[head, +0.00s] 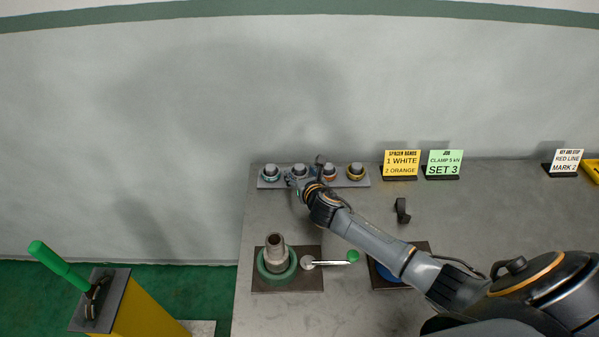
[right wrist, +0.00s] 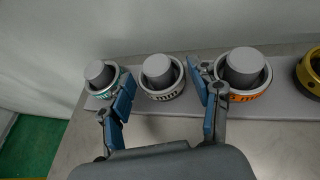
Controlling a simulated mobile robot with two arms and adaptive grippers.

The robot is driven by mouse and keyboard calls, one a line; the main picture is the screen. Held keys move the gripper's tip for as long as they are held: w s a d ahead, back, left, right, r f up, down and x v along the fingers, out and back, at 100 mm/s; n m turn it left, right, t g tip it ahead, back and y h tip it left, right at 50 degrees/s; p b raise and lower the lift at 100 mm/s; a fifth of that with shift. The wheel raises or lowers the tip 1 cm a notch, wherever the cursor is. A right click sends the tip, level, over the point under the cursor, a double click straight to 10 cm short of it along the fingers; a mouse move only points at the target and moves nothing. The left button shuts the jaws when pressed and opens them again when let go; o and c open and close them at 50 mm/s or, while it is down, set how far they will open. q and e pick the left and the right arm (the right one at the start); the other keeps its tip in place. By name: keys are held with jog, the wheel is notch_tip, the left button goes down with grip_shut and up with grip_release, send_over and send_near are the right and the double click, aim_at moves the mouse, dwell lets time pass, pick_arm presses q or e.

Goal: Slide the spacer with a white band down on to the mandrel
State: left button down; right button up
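Several ring spacers sit on pegs along a grey rack (head: 365,184) at the back of the table. In the right wrist view they are a green-banded one (right wrist: 105,91), one with a pale band with dark marks (right wrist: 163,93), an orange-banded one (right wrist: 250,94) and a yellow one. My right gripper (right wrist: 162,88) is open, its blue-padded fingers on either side of the pale-banded spacer. I cannot tell if they touch it. It also shows over the rack in the head view (head: 298,181). The upright grey mandrel (head: 275,245) stands in a green ring at the front left. My left gripper is not in view.
A rod handle with a green knob (head: 352,256) lies beside the mandrel. A blue-ringed fixture (head: 382,270) is partly hidden under my right arm. A yellow sign (head: 401,163) and a green sign (head: 444,163) stand right of the rack. A yellow post (head: 150,310) with a green lever stands left of the table.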

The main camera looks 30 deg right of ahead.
jog(key=c, duration=0.7)
